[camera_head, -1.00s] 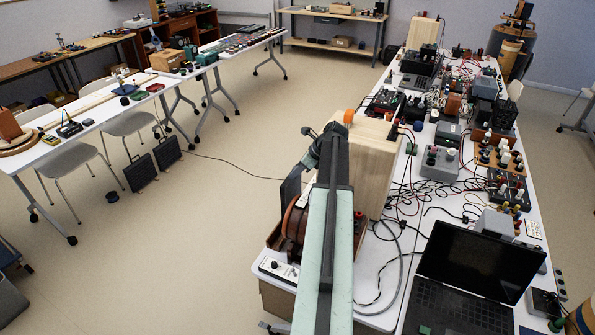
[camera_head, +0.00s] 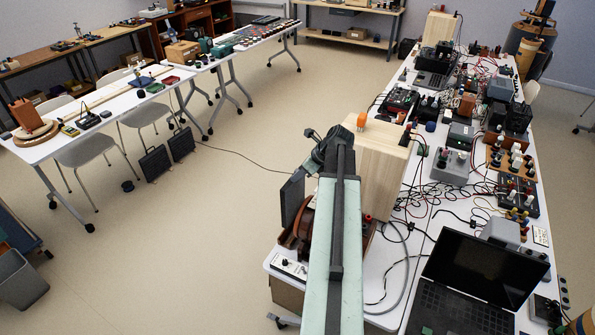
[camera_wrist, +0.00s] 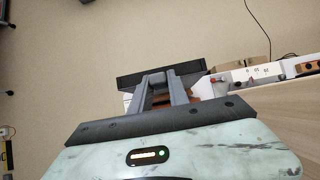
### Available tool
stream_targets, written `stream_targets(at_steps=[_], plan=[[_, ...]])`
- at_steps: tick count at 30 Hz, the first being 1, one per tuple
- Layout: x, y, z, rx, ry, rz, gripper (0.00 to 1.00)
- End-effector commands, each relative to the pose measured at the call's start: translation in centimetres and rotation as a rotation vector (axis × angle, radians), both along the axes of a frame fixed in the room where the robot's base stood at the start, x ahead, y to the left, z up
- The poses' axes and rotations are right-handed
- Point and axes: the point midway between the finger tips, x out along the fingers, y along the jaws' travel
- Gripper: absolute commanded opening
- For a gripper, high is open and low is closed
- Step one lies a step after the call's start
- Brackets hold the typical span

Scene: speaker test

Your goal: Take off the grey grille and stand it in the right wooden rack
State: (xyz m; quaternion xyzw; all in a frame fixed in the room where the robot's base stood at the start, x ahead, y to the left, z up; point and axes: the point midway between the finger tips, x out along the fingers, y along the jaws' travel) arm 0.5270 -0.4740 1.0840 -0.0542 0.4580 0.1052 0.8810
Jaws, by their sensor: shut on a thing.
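My gripper (camera_wrist: 160,88) is shut on a dark grey slab (camera_wrist: 135,79), which looks like the grille; it spans across the fingertips in the wrist view. In the head view the grille (camera_head: 292,198) shows as a dark upright panel left of my arm's end, beside the near table's left edge. My fingers are mostly hidden there by my arm. A pale wooden box (camera_head: 382,168) stands on the table just right of my arm. I cannot make out the right wooden rack for certain.
An open laptop (camera_head: 485,270) and many cabled instruments fill the near table. Two black cases (camera_head: 155,165) stand on the floor by the left table (camera_head: 105,121).

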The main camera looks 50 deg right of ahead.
Motion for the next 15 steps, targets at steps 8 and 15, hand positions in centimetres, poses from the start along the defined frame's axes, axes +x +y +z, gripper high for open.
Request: stream_targets(at_steps=[8, 15], plan=[[0.1, 0.0, -2.7, 0.0, 0.0, 0.001, 0.0], [0.1, 0.1, -5.4, 0.0, 0.0, 0.001, 0.0]])
